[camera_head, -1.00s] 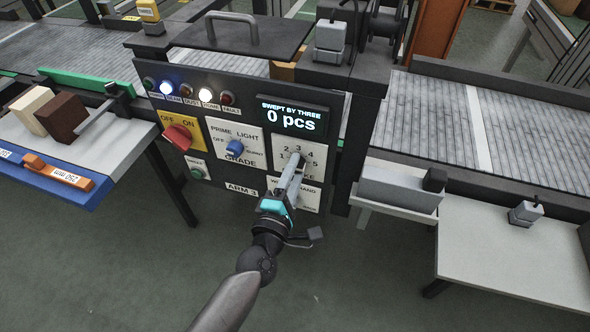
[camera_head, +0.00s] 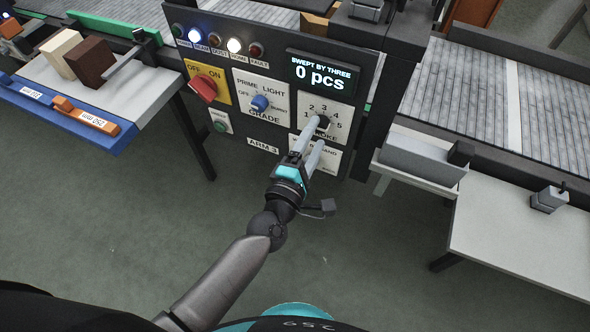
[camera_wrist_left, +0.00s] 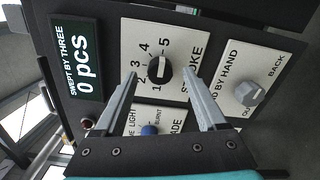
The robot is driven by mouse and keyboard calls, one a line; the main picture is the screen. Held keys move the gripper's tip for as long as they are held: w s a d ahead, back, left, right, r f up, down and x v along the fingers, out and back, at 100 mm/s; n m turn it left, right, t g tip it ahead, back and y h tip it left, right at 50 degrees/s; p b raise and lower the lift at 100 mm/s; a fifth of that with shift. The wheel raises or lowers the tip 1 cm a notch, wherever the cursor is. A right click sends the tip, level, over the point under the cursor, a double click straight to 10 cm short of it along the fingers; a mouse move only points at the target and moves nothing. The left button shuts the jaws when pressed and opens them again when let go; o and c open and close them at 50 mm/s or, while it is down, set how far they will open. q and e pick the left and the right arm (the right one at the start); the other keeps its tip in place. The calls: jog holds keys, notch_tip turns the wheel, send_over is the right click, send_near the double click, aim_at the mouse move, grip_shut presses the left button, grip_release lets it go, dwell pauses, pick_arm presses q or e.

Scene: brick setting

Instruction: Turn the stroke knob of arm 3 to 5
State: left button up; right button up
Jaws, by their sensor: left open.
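The stroke knob (camera_head: 323,122) is a small black knob on a white plate numbered 1 to 5, at the right of the arm 3 panel (camera_head: 262,146). In the left wrist view the knob (camera_wrist_left: 160,72) lies between the fingertips, with clear space to each side. I cannot tell surely which number it points to. My left gripper (camera_head: 314,132) is open in front of this plate, its fingers partly covering the plate's lower part; it also shows in the left wrist view (camera_wrist_left: 160,74). I cannot tell how near the tips are to the plate. My right gripper is out of view.
The by-hand knob (camera_wrist_left: 249,94) is grey, on the plate beside the stroke plate. A blue grade knob (camera_head: 260,103) and a red off/on knob (camera_head: 204,88) are to the left. The display (camera_head: 322,75) reads "0 pcs". A grey side table (camera_head: 520,235) stands at right.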

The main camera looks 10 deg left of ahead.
pick_arm(q)
jog(key=v, duration=1.3)
jog(key=s+a+f+m+g+y, duration=0.15)
jog(key=f+m, duration=0.25)
jog(key=f, duration=0.4)
jog(key=s+a+f+m+g, duration=0.2)
jog(key=a+f+m+g, duration=0.15)
jog(key=f, duration=0.55)
jog(key=s+a+f+m+g+y, duration=0.15)
jog(key=f+m, duration=0.25)
jog(key=f, duration=0.4)
jog(key=s+a+f+m+g+y, duration=0.1)
jog(key=s+a+f+m+g, duration=0.3)
jog(key=s+f, duration=0.3)
jog(key=s+a+f+m+g+y, duration=0.1)
jog(key=s+a+f+m+g, duration=0.3)
jog(key=s+f, duration=0.4)
jog(key=s+g, duration=0.1)
jog(key=s, duration=0.6)
jog(key=shift+g+y, duration=0.3)
jog(key=shift+g, duration=0.05)
jog(key=shift+d, duration=0.1)
